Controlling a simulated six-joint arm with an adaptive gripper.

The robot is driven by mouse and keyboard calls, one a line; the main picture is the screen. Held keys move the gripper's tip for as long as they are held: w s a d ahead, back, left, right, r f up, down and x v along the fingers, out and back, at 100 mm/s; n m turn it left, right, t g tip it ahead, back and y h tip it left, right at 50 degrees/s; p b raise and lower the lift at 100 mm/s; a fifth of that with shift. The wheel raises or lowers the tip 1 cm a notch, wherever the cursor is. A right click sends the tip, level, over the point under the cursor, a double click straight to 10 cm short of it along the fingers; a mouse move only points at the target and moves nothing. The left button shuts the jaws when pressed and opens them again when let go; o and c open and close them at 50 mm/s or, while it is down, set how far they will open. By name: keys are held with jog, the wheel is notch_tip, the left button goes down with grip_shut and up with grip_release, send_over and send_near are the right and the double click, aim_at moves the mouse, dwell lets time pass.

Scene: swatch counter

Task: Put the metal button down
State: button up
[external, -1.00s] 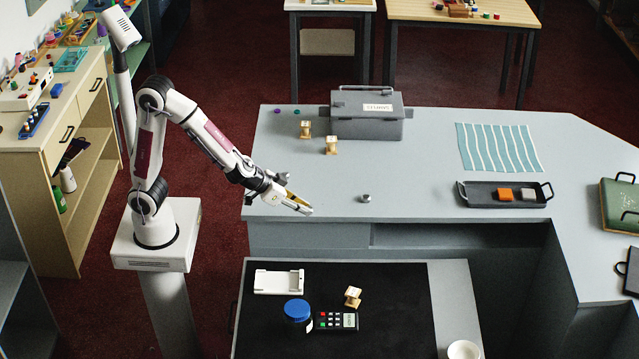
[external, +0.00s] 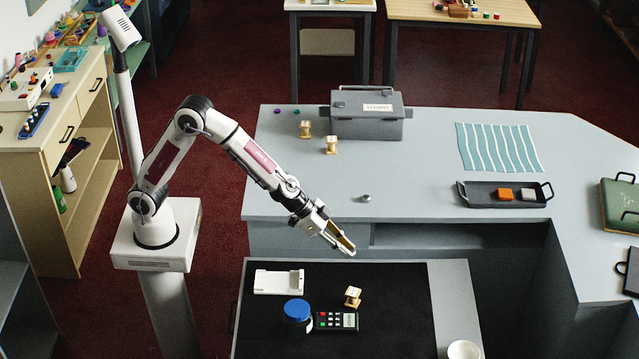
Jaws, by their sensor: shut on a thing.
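My gripper (external: 345,248) is in the air just in front of the near edge of the grey counter, over the back of the lower black surface. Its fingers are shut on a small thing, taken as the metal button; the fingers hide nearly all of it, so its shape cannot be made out. The gripper points down and to the right. A separate small grey metal piece (external: 366,198) stands on the counter near its front edge, apart from the gripper.
The black mat (external: 395,300) holds a white holder (external: 279,282), a blue-lidded jar (external: 297,313), a card reader (external: 337,320) and a wooden spool (external: 353,297). A dark tray (external: 475,201) with two blocks and a grey box (external: 366,117) stand on the counter (external: 420,160). Its middle is clear.

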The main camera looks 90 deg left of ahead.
jog(key=w+d+f+m+g+h, duration=0.1)
jog(key=w+d+f+m+h, duration=0.1)
jog(key=d, duration=0.6)
jog(key=w+d+f+m+g+h, duration=0.1)
jog(key=w+d+f+m, duration=0.3)
jog(key=d, duration=0.4)
jog(key=shift+w+f+m+h, duration=0.4)
jog(key=shift+w+h, duration=0.3)
jog(key=shift+w, duration=0.1)
jog(key=shift+f, duration=3.15)
jog(key=shift+f, duration=0.1)
jog(key=shift+f, duration=1.75)
jog(key=shift+f, duration=0.15)
